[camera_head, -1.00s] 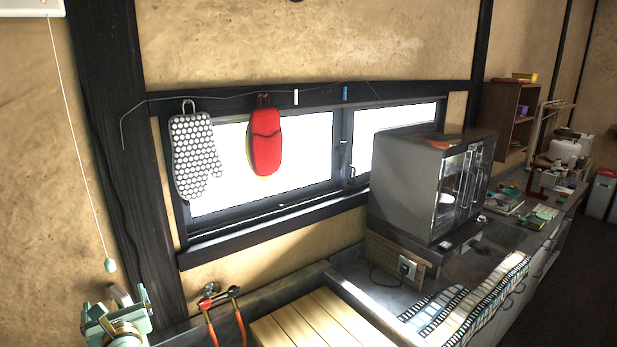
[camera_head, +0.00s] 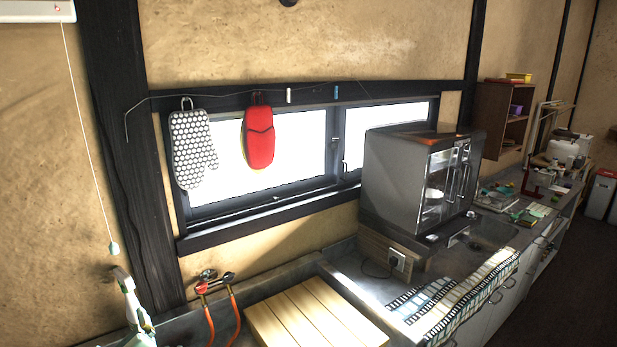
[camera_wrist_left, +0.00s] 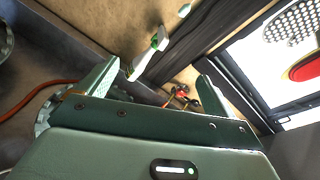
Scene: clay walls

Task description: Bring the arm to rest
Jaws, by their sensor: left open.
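My left gripper (camera_wrist_left: 157,70) shows in the left wrist view, with its two pale green fingers spread apart. It is open and nothing is held between the fingers. Past the fingertips is a white and green object (camera_wrist_left: 149,55), apart from them, by the wall. It seems to be the same upright white and green object at the lower left of the head view (camera_head: 134,312). My left gripper cannot be made out in the head view. My right gripper is in neither view.
Orange hoses with a tap (camera_head: 208,285) stand beside a slatted wooden board (camera_head: 310,315). A glass-fronted cabinet (camera_head: 415,180) stands on the counter. A pull cord (camera_head: 113,249) hangs at the left.

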